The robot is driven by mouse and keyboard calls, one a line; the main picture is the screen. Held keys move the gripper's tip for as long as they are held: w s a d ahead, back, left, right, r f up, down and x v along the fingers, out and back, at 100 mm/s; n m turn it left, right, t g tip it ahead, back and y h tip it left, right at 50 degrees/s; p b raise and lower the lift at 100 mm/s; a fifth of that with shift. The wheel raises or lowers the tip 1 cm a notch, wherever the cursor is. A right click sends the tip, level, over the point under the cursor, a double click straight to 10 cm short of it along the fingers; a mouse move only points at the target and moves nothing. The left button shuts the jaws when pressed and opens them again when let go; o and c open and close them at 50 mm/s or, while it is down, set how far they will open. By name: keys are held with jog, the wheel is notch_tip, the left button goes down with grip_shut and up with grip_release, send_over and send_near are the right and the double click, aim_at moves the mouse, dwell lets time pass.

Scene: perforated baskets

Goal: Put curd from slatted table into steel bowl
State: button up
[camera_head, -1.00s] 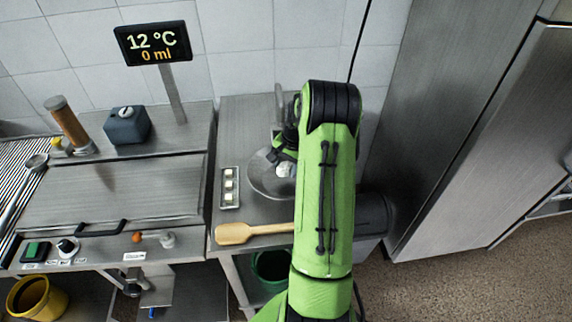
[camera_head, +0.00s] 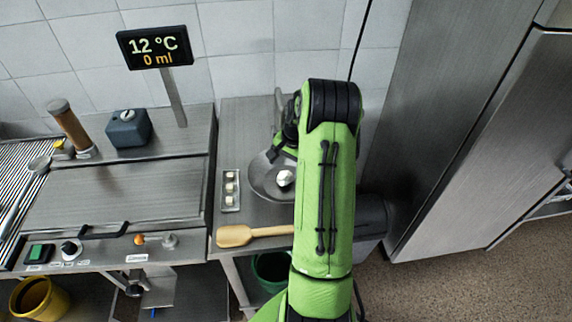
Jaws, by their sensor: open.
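A white lump of curd (camera_head: 285,178) lies in the steel bowl (camera_head: 262,188), a wide shallow round bowl on the steel worktop at centre. My arm hides the bowl's right part. My gripper (camera_head: 276,153) is above the bowl, just over and slightly left of the curd, and apart from it. It is open and empty, and my green arm partly hides it. The slatted table (camera_head: 14,168) shows at the far left edge as a striped surface, with no curd seen on its visible part.
A small tray (camera_head: 231,190) with white pieces stands left of the bowl. A wooden paddle (camera_head: 250,235) lies at the worktop's front. A lidded steel vat (camera_head: 120,190), grey box (camera_head: 128,128) and display (camera_head: 158,46) are left. A tall steel cabinet (camera_head: 450,130) stands right.

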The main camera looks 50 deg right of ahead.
aim_at(286, 174)
notch_tip(286, 174, up, 5)
jog(key=p, duration=0.2)
jog(key=shift+p, duration=0.35)
jog(key=s+a+r+n+h, duration=0.15)
jog(key=a+r+n, duration=0.55)
jog(key=a+r, duration=1.1)
jog(key=s+a+r+n+t, duration=0.2)
jog(key=s+a+n, duration=0.6)
jog(key=s+a, duration=0.5)
jog(key=s+t+y, duration=0.1)
jog(key=s, duration=0.3)
jog(key=shift+s+a, duration=0.25)
jog(key=shift+a, duration=0.05)
